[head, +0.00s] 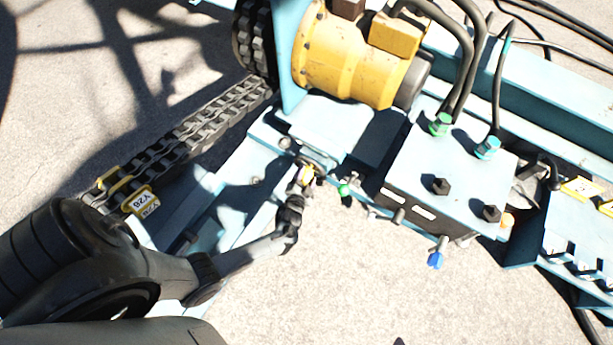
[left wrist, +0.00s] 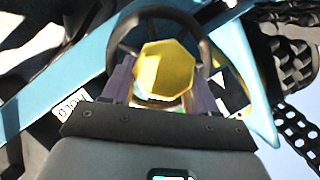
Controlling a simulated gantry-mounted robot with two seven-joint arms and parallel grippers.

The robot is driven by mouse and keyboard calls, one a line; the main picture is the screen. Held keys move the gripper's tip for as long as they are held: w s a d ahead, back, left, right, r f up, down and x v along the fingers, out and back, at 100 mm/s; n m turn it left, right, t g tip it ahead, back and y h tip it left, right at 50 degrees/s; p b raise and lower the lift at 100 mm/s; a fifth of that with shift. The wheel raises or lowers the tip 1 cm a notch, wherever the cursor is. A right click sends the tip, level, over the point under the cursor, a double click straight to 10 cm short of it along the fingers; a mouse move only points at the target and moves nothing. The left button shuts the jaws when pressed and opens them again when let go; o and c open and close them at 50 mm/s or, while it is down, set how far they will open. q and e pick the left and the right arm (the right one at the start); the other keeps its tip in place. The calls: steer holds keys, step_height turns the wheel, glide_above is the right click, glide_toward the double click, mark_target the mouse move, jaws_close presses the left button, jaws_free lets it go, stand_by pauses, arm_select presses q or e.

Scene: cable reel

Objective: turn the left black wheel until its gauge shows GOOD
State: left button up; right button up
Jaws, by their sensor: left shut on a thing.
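The black wheel (left wrist: 200,40) shows in the left wrist view as a dark ring with spokes and a yellow faceted piece (left wrist: 168,70) in front of its middle. My left gripper (left wrist: 162,85) has one finger on each side of the yellow piece and is shut on the wheel's middle. In the head view my left gripper (head: 305,178) meets the wheel (head: 318,162) beside the blue frame, below the yellow motor. A white and green patch shows below the yellow piece; I cannot read any gauge. My right gripper is not in view.
The yellow motor (head: 345,55) sits above the wheel. A blue valve box (head: 450,175) with cables, a green knob (head: 344,190) and a blue knob (head: 435,260) is to the right. A heavy chain (head: 190,135) runs at left. Bare concrete (head: 340,280) lies below.

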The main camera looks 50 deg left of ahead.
arm_select(q)
steer(key=shift+f, duration=0.1)
steer(key=o, duration=1.5)
steer(key=shift+s, duration=0.1)
steer(key=shift+s+d+r, duration=0.15)
steer(key=shift+r, duration=0.05)
steer(key=p+v, duration=0.5)
steer(key=v, duration=0.5)
steer(key=shift+s, duration=0.1)
steer(key=shift+c, duration=0.4)
